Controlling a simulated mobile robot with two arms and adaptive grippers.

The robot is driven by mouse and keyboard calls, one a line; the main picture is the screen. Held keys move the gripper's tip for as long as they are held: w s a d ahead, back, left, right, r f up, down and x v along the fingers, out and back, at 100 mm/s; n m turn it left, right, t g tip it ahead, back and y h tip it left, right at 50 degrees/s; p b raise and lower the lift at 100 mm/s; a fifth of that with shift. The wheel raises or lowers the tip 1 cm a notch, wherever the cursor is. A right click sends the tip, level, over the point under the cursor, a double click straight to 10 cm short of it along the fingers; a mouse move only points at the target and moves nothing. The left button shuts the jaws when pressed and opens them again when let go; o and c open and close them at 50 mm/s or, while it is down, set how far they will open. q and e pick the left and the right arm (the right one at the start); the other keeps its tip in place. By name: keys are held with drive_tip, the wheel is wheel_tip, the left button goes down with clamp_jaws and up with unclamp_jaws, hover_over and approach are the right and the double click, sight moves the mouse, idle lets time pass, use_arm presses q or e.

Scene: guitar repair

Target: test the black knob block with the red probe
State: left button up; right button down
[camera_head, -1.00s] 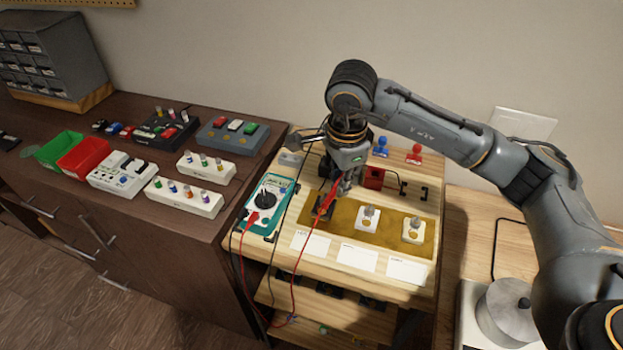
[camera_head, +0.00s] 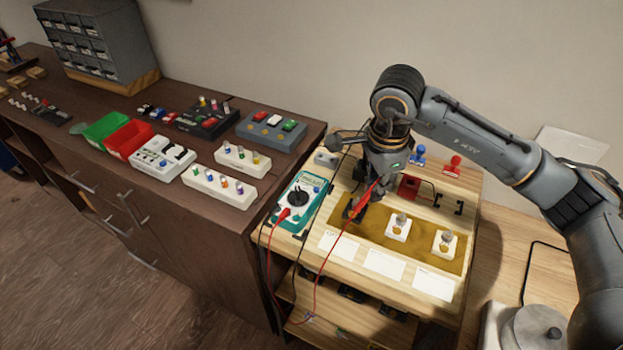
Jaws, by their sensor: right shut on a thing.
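My right gripper (camera_head: 374,186) is shut on the red probe (camera_head: 365,198) and points down over the left end of the mustard mat (camera_head: 375,235). The black knob block (camera_head: 351,211) sits there, partly hidden by the gripper and probe. The probe's tip is at or just above the block; I cannot tell if they touch. A red lead runs from the probe over the bench's front edge to the teal multimeter (camera_head: 300,198), left of the mat. My left gripper is not in view.
Two white knob blocks, one mid-mat (camera_head: 398,227) and one at right (camera_head: 444,242), stand beside the black one. White cards (camera_head: 384,263) lie in front. A dark cabinet with bins and switch boxes (camera_head: 164,158) is at left.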

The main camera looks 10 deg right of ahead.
drive_tip(key=shift+r+p, duration=1.5)
drive_tip(key=shift+r, duration=1.45)
